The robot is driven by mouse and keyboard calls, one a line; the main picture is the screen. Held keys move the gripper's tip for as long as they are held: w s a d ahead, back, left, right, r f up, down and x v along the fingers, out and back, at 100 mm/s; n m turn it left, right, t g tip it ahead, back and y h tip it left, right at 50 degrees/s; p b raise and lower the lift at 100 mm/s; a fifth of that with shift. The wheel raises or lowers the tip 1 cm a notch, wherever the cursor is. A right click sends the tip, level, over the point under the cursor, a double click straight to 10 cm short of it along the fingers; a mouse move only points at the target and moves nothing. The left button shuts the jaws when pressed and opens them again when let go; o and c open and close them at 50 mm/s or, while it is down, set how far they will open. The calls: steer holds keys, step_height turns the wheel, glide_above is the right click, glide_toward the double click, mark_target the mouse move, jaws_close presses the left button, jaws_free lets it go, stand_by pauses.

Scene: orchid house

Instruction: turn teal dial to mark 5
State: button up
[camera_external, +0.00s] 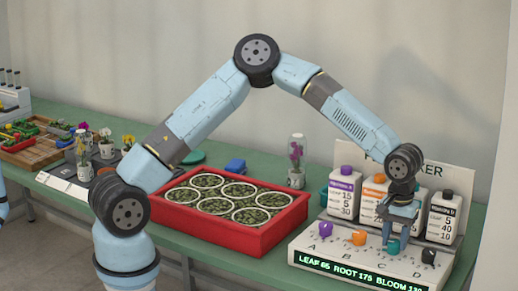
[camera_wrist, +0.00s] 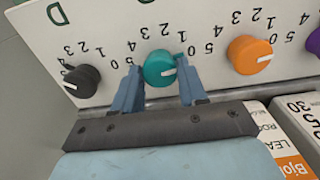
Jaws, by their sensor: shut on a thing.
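The teal dial (camera_wrist: 160,68) sits on the white panel between my two fingertips in the wrist view. Printed numbers ring the dial, partly hidden by my fingers. My gripper (camera_wrist: 160,88) is shut on the teal dial, one finger on each side. In the external view my gripper (camera_external: 399,222) reaches down from above to the teal dial (camera_external: 392,246), which shows just below the fingers.
A black dial (camera_wrist: 80,81) and an orange dial (camera_wrist: 250,55) flank the teal one. A purple dial (camera_external: 325,230) is farther left in the external view. Labelled bottles (camera_external: 442,217) stand behind the dials. A red tray (camera_external: 250,238) of pots lies left of the panel.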

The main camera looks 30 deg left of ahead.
steer(key=shift+c, duration=1.2)
